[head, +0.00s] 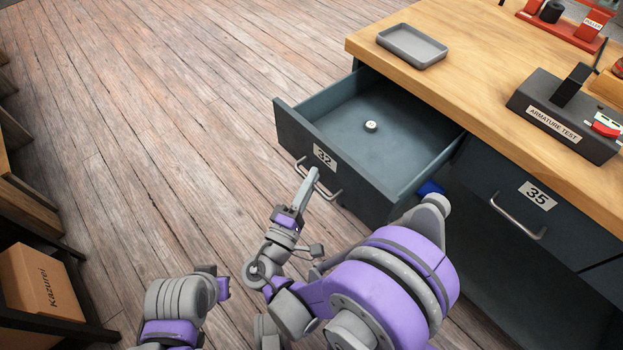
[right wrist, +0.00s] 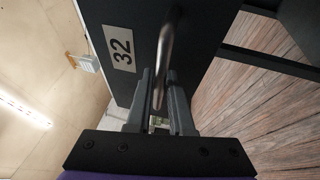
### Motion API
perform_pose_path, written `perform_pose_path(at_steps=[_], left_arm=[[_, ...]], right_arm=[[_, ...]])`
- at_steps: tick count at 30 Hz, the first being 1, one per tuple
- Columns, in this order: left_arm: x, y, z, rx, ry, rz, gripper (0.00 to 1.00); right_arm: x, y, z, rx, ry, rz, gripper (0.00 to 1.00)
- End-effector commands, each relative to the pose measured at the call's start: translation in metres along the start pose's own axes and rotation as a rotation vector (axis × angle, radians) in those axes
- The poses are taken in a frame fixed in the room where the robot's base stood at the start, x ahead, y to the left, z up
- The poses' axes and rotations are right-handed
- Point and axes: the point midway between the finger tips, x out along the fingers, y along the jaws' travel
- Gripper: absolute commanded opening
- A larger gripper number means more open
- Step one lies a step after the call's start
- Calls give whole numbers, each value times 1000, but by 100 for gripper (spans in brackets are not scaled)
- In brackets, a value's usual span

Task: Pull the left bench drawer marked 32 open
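The left bench drawer (head: 330,165) marked 32 stands pulled well out of the bench, its inside showing. Its label (head: 325,156) also shows in the right wrist view (right wrist: 121,49). My right gripper (head: 308,185) is at the drawer's front. In the right wrist view its two fingers (right wrist: 162,95) lie on either side of the bar handle (right wrist: 166,45) and appear closed on it. In the head view the handle (head: 330,191) is partly covered by the fingers. Part of my left arm shows at the bottom left, but its gripper cannot be made out.
A small round light part (head: 371,126) lies in the drawer. A shut drawer marked 35 (head: 505,205) is to its right. A grey tray (head: 412,46) and an armature tester (head: 565,120) stand on the wooden benchtop (head: 470,75). A cardboard box (head: 38,285) sits on shelving at left. The floor between is clear.

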Motion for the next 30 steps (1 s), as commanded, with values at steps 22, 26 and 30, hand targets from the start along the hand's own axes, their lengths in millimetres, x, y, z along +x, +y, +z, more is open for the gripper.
perform_pose_path(at_steps=[22, 26, 30], left_arm=[[-6, 0, -1, 0, 1, 0, 0], [-7, 0, -2, 0, 2, 0, 0], [-8, 0, -2, 0, 2, 0, 0]], right_arm=[[-68, 1, -2, 3, 6, 0, 27], [-90, 0, -1, 2, 4, 0, 27], [-104, 0, -1, 1, 3, 0, 27]])
